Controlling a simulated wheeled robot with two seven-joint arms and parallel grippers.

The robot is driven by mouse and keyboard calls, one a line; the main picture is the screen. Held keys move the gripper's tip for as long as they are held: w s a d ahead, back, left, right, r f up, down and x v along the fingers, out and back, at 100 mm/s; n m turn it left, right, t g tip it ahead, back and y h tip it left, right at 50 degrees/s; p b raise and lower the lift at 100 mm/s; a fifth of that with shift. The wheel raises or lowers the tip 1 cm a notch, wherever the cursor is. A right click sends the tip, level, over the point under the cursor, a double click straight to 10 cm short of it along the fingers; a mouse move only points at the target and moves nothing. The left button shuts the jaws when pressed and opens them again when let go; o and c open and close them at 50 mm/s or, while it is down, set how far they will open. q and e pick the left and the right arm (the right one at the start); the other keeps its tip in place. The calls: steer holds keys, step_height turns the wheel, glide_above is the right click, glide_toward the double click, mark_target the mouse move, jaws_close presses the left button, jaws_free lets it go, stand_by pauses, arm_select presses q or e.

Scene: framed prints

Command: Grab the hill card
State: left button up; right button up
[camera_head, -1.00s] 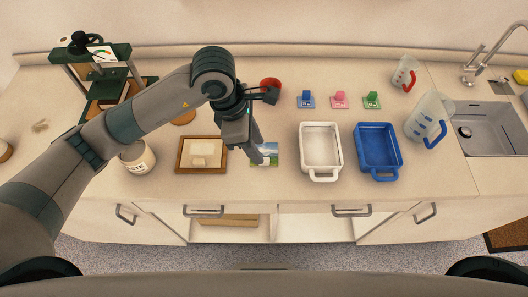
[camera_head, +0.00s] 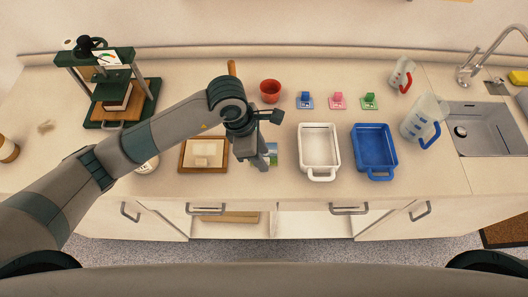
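The hill card (camera_head: 273,152), a small picture with blue sky and green land, lies on the counter between the wooden frame and the white tray. Most of it is hidden behind my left gripper (camera_head: 262,164). The gripper points down over the card's left part, with its fingertips at or just above it. I cannot tell whether the fingers touch the card or how far apart they are. My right gripper is not in view.
A wooden frame (camera_head: 183,155) lies left of the card, and a white tray (camera_head: 336,150) and blue tray (camera_head: 391,150) stand to the right. A red cup (camera_head: 270,91) stands behind. A green press (camera_head: 127,55) is at the back left. A sink (camera_head: 487,130) is at the right.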

mark_target(265, 159)
arm_select(q)
steer(key=shift+d+f, duration=0.1)
steer(key=shift+f, duration=0.15)
jaws_close()
steer(key=shift+r, duration=0.1)
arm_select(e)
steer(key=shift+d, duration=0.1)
